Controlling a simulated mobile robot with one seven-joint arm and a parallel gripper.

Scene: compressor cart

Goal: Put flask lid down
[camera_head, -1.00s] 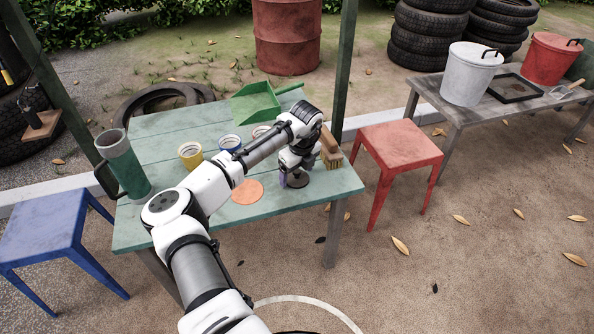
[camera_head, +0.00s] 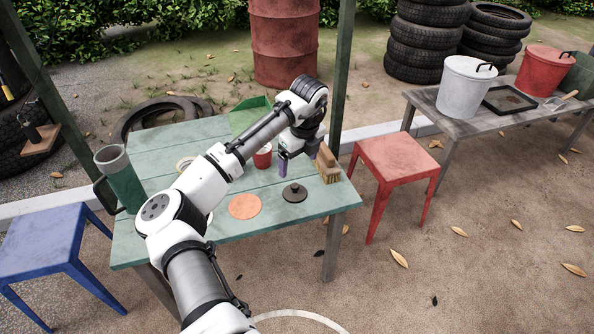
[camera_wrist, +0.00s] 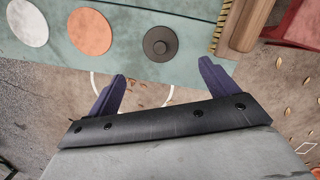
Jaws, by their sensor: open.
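The flask lid (camera_head: 294,192) is a dark round disc with a small knob on top. It lies knob up on the green table, near its front right, and also shows in the wrist view (camera_wrist: 160,43). My gripper (camera_head: 299,163) is above the lid, apart from it. Its purple fingers are spread and empty in the wrist view (camera_wrist: 161,75). The green flask (camera_head: 124,184), with a dark handle, stands upright at the table's left end.
An orange disc (camera_head: 245,206) lies left of the lid. A brush (camera_head: 328,166) lies close on its right, and a red cup (camera_head: 263,157) stands behind. A green dustpan (camera_head: 248,116) is at the back. A red stool (camera_head: 396,155) stands right of the table.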

